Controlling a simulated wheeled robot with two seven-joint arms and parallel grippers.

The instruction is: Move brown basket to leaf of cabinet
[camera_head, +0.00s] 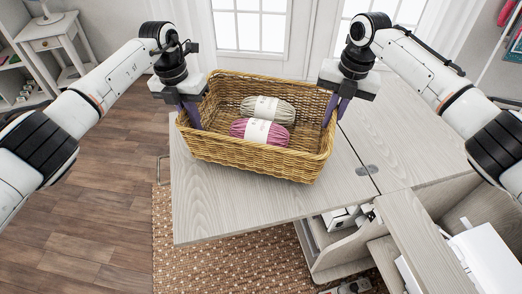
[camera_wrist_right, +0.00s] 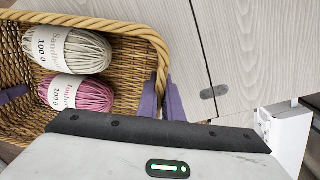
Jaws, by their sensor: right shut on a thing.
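The brown basket (camera_head: 250,163) is woven wicker and holds a grey yarn skein (camera_head: 268,108) and a pink yarn skein (camera_head: 260,131). It is over the pale wood leaf of the cabinet (camera_head: 225,208); I cannot tell whether its base touches the leaf. My right gripper (camera_head: 336,108) has its purple fingers on either side of the basket's right wall, shut on it. The right wrist view shows this grip on the basket rim (camera_wrist_right: 135,28) too. My left gripper (camera_head: 190,112) is at the basket's left wall, with a finger inside it, and appears shut on it.
A metal hinge (camera_head: 367,169) marks the seam between the leaf and the cabinet top (camera_head: 400,150). Open cabinet compartments and a white machine (camera_head: 482,258) are at the lower right. A woven rug (camera_head: 215,270) lies below. The leaf's front part is clear.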

